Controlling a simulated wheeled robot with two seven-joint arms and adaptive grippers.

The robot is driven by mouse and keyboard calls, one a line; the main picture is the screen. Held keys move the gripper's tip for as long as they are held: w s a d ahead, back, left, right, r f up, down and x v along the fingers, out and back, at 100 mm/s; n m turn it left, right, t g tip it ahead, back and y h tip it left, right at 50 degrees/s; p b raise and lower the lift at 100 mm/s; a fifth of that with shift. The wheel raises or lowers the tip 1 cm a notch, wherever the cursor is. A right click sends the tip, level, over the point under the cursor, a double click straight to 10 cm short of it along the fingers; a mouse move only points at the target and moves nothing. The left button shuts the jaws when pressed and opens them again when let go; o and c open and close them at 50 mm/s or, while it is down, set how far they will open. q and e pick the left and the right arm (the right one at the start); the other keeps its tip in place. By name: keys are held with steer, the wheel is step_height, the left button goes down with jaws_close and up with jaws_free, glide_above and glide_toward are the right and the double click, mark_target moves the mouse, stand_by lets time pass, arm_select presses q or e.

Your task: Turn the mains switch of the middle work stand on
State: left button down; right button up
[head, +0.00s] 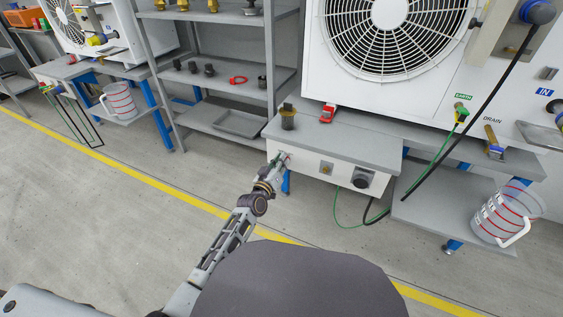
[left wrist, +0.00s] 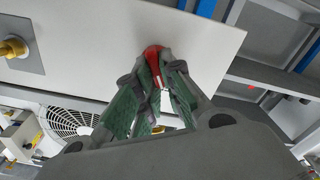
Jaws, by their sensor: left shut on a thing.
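The work stand (head: 230,127) in front of me has a grey top and a white front panel (head: 305,168). My left gripper (head: 283,157) is at the left end of that panel. In the left wrist view, the gripper (left wrist: 156,68) is shut on a red switch handle (left wrist: 153,53) at the white panel (left wrist: 110,30). The fingers hide part of the handle, so I cannot tell its position. In the head view, the gripper covers most of the switch. My right gripper is not in view.
A black knob (head: 361,180) and a small socket plate (head: 326,168) are on the same panel to the right. A green cable (head: 345,222) hangs below. A jug (head: 503,214) stands on the lower right shelf. A shelf rack (head: 215,78) is at left; the floor in front is clear.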

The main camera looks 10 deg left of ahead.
arm_select(q)
steer(key=shift+p, duration=0.3)
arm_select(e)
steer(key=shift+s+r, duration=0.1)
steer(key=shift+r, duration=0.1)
arm_select(q)
steer(key=shift+s+d+m+p, duration=0.1)
steer(key=shift+d+m+p, duration=0.1)
steer(key=shift+m+p, duration=1.65)
steer(key=shift+d+m+p, duration=0.15)
steer(key=shift+m+p, duration=1.25)
steer(key=shift+m, duration=0.75)
steer(key=shift+s+d+m+p, duration=0.1)
steer(key=shift+d+m+p, duration=0.1)
steer(key=shift+m+p, duration=1.65)
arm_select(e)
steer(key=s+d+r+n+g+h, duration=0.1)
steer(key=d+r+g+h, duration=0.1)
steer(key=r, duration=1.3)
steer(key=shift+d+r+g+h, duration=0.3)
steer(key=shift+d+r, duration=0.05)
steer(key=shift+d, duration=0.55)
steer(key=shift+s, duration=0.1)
arm_select(q)
steer(key=shift+m, duration=0.25)
steer(key=c, duration=1.5)
jaws_free()
steer(key=shift+c, duration=0.2)
